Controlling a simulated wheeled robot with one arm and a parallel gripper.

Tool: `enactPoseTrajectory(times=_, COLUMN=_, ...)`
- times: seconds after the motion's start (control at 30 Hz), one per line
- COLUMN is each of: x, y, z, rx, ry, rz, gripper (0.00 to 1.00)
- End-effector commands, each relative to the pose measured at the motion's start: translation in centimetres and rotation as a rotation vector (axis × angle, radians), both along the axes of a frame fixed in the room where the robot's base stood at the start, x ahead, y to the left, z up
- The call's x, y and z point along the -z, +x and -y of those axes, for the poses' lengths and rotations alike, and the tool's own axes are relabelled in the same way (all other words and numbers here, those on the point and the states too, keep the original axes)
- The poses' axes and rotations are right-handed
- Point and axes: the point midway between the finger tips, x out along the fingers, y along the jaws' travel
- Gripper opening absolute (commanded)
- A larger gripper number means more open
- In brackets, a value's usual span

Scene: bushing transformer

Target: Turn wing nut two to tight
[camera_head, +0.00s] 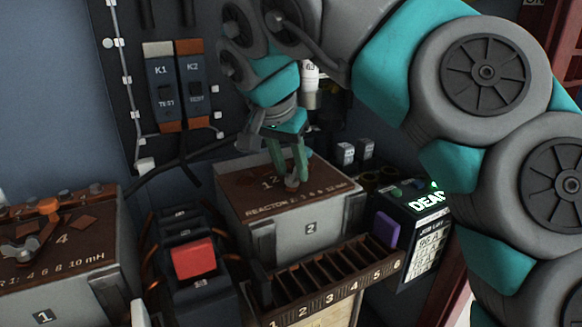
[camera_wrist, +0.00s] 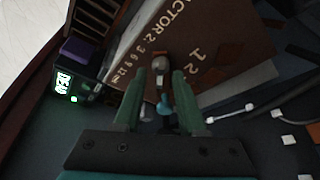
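The reactor box marked 2 (camera_head: 232,205) stands in the middle of the head view, with a brown top lettered "REACTOR". Its top also shows in the wrist view (camera_wrist: 225,40). My gripper (camera_head: 291,181) points down at this top, fingers apart. A small copper-grey fitting (camera_head: 292,184) stands at the fingertips; wings cannot be made out on it. In the wrist view a rounded grey-brown knob (camera_wrist: 161,63) lies just beyond and between the fingertips (camera_wrist: 159,73). Gaps show beside it, and I see no clear grip. A grey wing nut (camera_head: 22,250) sits on box 1 (camera_head: 75,285).
A slotted tray numbered along its front (camera_head: 335,290) runs before box 2. A red-topped block (camera_head: 194,260) stands to its left. A meter reading "DEAD" (camera_head: 420,215) and a purple block (camera_head: 386,230) are at right. Switches K1 and K2 (camera_head: 178,85) hang behind.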

Motion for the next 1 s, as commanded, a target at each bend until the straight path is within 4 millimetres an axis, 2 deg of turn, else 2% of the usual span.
enactPoseTrajectory(times=0.4, x=0.58, y=0.17, z=0.08, rx=-0.001, ry=0.000, rz=0.000, gripper=0.39)
enactPoseTrajectory(times=0.73, x=0.57, y=0.17, z=0.08, rx=-0.001, ry=0.000, rz=0.000, gripper=0.02)
enactPoseTrajectory(times=1.0, x=0.55, y=0.17, z=0.08, rx=-0.001, ry=0.000, rz=0.000, gripper=0.00)
